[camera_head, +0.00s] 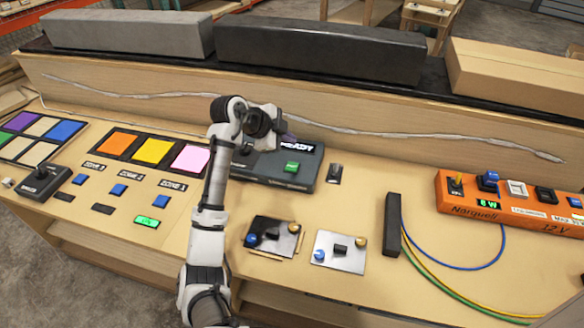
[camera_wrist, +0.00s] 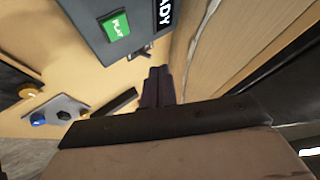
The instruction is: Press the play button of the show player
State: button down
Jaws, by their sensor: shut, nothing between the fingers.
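The show player (camera_head: 272,166) is a dark grey box on the console, behind my arm in the head view. Its green play button (camera_head: 292,167) sits on the top face, below a display reading READY (camera_head: 297,146). In the wrist view the play button (camera_wrist: 117,26) is labelled PLAY, near the top edge, with part of the player (camera_wrist: 92,12) around it. My gripper (camera_head: 290,140) is over the back of the player, close to the display. Its shut, empty fingers (camera_wrist: 157,80) show in the wrist view, apart from the button. The player's left part is hidden by my arm.
Two small plates with knobs (camera_head: 272,241) (camera_head: 340,251) lie in front of the player. An orange power unit (camera_head: 510,205) stands at right, with cables nearby. Coloured panels (camera_head: 152,151) lie at left. A wooden back wall (camera_head: 400,130) rises behind the player.

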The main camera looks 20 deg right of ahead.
aim_at(288, 168)
notch_tip(288, 168, down, 7)
jog(key=b, duration=0.4)
jog(key=shift+f, duration=0.15)
dwell(1.7)
jog(key=shift+f+b, duration=0.4)
jog(key=shift+f+b, duration=0.4)
jog(key=shift+f, duration=0.05)
dwell(0.6)
jog(key=shift+r, duration=0.1)
jog(key=shift+r+p, duration=0.45)
jog(key=shift+r, duration=0.35)
jog(key=shift+r+p, duration=1.5)
jog(key=shift+r, duration=1.05)
